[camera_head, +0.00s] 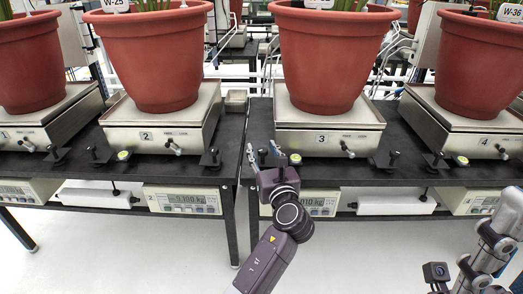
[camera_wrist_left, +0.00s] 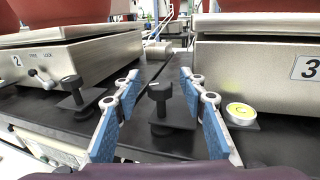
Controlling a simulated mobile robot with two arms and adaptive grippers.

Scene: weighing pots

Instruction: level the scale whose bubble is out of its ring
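Scale 3 (camera_head: 325,140) carries a red pot (camera_head: 325,60) on the right-hand table. Its round yellow-green bubble level (camera_wrist_left: 241,111) sits at its front left corner; it also shows in the head view (camera_head: 295,158). I cannot tell whether its bubble is inside the ring. My left gripper (camera_head: 264,152) is open at that corner. In the left wrist view its blue-padded fingers (camera_wrist_left: 160,75) stand either side of a black levelling knob (camera_wrist_left: 160,92), with gaps on both sides. Scale 2 (camera_head: 160,137) has a bubble level (camera_head: 123,155), as does scale 4 (camera_head: 462,160); both bubbles are too small to read.
Scale 2's right knob (camera_head: 211,157) stands left of my left gripper, across the gap between the tables. Scale 3's right knob (camera_head: 391,157) is at its other corner. Displays hang below the tabletops; scale 2's display (camera_head: 183,200) is lit. My right arm shows at lower right.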

